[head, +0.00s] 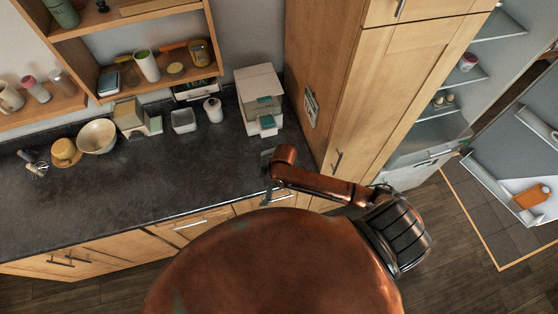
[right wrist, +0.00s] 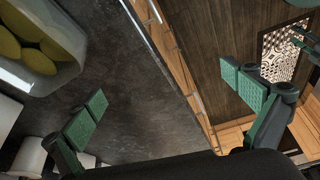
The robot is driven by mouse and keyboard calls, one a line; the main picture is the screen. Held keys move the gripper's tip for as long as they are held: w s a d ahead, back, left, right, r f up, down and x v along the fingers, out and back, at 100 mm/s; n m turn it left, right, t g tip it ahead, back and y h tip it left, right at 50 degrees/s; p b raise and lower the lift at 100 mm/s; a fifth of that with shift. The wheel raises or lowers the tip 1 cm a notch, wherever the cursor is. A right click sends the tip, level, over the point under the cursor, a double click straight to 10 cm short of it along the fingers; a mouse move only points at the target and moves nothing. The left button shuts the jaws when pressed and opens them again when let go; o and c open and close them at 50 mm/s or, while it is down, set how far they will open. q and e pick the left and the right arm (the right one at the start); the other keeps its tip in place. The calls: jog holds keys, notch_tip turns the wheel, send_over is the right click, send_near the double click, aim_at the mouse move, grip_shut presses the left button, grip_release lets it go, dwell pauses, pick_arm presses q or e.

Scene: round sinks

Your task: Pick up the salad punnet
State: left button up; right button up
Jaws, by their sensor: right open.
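I cannot single out the salad punnet for sure. In the right wrist view a clear container (right wrist: 68,78) with yellow-green round pieces stands at the upper left, beyond the left finger and apart from it. In the head view a small pale open tub (head: 184,121) stands on the counter; I cannot tell whether it is the same container. My right gripper (head: 267,170) is over the counter's right end, small and partly hidden by its arm. In the right wrist view the gripper (right wrist: 165,104) is open, with nothing between its green pads. My left gripper is not in view.
The dark counter (head: 130,190) is bare along its front. A white box (head: 258,85), a white jar (head: 213,109) and bowls (head: 97,136) line its back. A tall wooden cabinet (head: 335,80) rises right of the gripper. An open fridge (head: 428,135) stands further right.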

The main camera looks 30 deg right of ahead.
jog(key=w+d, duration=0.1)
jog(key=w+d+n, duration=0.1)
jog(key=w+d, duration=0.1)
jog(key=w+d+n+g+h, duration=0.1)
jog(key=d, duration=0.1)
jog(key=shift+w+d+r, duration=0.15)
jog(key=shift+w+r, duration=0.1)
jog(key=shift+r, duration=0.05)
jog(key=shift+n+g+h, duration=0.3)
jog(key=shift+n+h, duration=0.2)
jog(key=w+d+r, duration=0.1)
jog(key=d, duration=0.2)
jog(key=w+d+r, duration=0.1)
jog(key=w+d, duration=0.1)
jog(key=d, duration=0.1)
jog(key=w+d+r+p, duration=0.1)
jog(key=d, duration=0.2)
jog(key=shift+w, duration=0.3)
jog(key=shift+d+f, duration=0.1)
jog(key=shift+f, duration=0.05)
notch_tip(320, 180, down, 2)
jog(key=shift+w+f, duration=0.15)
jog(key=f+b, duration=0.5)
jog(key=shift+w+a, duration=0.1)
jog(key=shift+a, duration=0.1)
jog(key=shift+c, duration=0.4)
jog(key=c, duration=1.3)
